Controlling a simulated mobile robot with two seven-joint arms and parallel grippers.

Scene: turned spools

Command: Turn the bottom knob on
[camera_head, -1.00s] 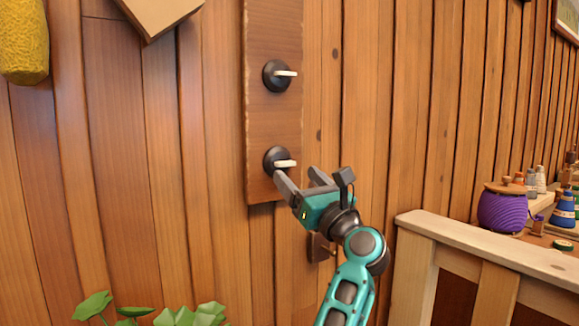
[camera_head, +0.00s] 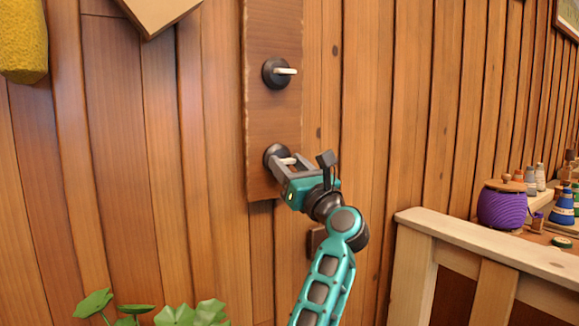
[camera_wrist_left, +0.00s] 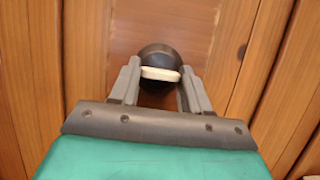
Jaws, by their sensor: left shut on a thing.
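The bottom knob (camera_head: 270,153) is a round black base with a white lever, low on a dark wooden board (camera_head: 262,114) on the wall. Its lever shows as a level white bar in the left wrist view (camera_wrist_left: 160,73). My left gripper (camera_head: 286,158) reaches it from the lower right. Its two grey fingers are shut on the lever, one at each end of the bar. The fingers partly hide the knob in the head view. The top knob (camera_head: 276,73) is alike, with its white lever sticking out to the right. My right gripper is out of view.
Green leaves (camera_head: 190,314) rise at the bottom left. A yellow roll (camera_head: 22,40) hangs at the upper left.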

